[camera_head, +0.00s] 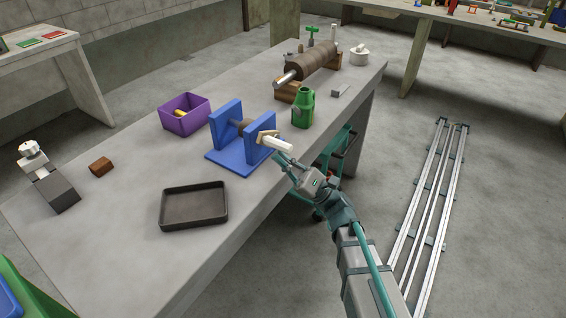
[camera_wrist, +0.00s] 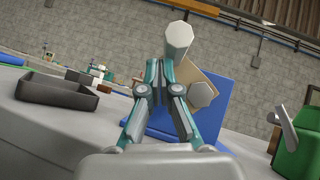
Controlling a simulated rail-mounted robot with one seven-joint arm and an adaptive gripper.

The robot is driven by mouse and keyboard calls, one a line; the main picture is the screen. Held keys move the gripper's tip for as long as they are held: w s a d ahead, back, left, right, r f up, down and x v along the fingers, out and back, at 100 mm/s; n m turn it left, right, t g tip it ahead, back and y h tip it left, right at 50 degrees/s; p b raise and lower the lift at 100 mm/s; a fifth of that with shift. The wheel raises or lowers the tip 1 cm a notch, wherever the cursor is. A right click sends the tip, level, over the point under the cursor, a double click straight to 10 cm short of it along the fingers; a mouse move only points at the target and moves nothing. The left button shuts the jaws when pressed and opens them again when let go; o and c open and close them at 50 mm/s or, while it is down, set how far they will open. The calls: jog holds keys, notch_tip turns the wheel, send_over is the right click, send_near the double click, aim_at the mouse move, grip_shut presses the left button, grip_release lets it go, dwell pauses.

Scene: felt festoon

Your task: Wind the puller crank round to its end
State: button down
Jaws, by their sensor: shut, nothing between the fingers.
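The blue puller stand (camera_head: 232,157) has two upright walls with a dark shaft between them. Its tan crank arm (camera_head: 266,136) sits on the right side and carries a white handle (camera_head: 277,144). In the wrist view the crank arm (camera_wrist: 200,78) slants from a pale hub (camera_wrist: 202,95) up to the white handle (camera_wrist: 178,41). My gripper (camera_head: 287,158) is beside the handle at the table's right edge. In the wrist view my gripper (camera_wrist: 160,66) is shut and empty, its fingertips just below the handle. Whether they touch it I cannot tell.
A green container (camera_head: 303,110) stands behind the crank, with a small grey block (camera_head: 340,91) near it. A purple bin (camera_head: 185,116) is left of the stand and a dark tray (camera_head: 194,206) in front. A brown roller (camera_head: 312,62) is farther back.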

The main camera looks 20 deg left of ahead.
aim_at(285, 145)
jog(key=shift+w+r, duration=0.15)
jog(key=shift+r, duration=0.95)
jog(key=shift+w+d+r+b, duration=0.15)
jog(key=shift+w+r+b, duration=0.25)
jog(key=shift+r, duration=0.4)
jog(key=shift+w+r, duration=0.15)
jog(key=shift+w, duration=0.05)
jog(key=shift+s, duration=0.1)
dwell(2.4)
